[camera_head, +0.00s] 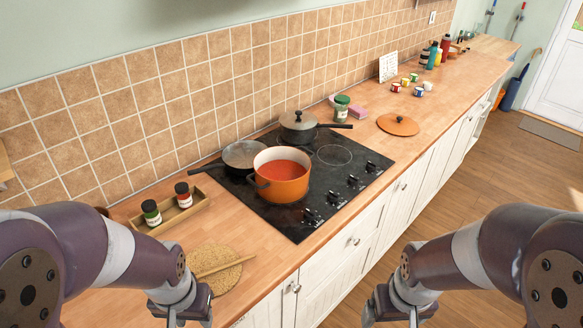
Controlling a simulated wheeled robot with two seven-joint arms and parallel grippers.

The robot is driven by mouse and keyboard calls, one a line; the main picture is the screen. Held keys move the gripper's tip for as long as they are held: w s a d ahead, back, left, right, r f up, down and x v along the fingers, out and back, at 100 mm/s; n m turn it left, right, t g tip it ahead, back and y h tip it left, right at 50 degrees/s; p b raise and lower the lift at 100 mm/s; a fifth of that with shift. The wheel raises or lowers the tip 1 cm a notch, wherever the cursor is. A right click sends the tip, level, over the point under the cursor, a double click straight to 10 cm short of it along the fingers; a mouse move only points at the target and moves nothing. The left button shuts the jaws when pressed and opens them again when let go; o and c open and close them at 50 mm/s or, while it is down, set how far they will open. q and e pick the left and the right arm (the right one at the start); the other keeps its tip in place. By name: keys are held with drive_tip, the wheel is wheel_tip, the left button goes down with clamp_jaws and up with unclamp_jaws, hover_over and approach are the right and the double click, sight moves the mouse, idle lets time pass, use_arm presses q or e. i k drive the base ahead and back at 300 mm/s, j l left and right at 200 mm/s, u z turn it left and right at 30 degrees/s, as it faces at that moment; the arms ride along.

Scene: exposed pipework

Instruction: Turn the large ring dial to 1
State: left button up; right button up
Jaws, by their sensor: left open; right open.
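The black cooktop (262,207) is set into the wooden counter. A row of several black dials (333,197) runs along its front right edge; I cannot tell which one serves the large ring or read their settings. An orange pot (283,187) with red contents stands on the near part of the cooktop. My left gripper (188,318) is at the bottom edge, near the counter front, open and apart from the dials. My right gripper (392,317) is at the bottom, in front of the cabinets, open and apart from the dials. Both grippers' lower parts are cut off by the frame.
A frying pan (246,154) and a lidded dark pot (298,127) stand at the cooktop's back. A wooden tray (188,213) with two jars, a round cork mat (222,268) and an orange lid (398,124) lie on the counter. Floor is clear at right.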

sight(309, 215)
drive_tip(key=i+l+z, duration=0.1)
drive_tip(key=i+l, duration=0.2)
drive_tip(key=i+l+z, duration=0.1)
drive_tip(key=i+l, duration=0.15)
drive_tip(key=i, duration=0.25)
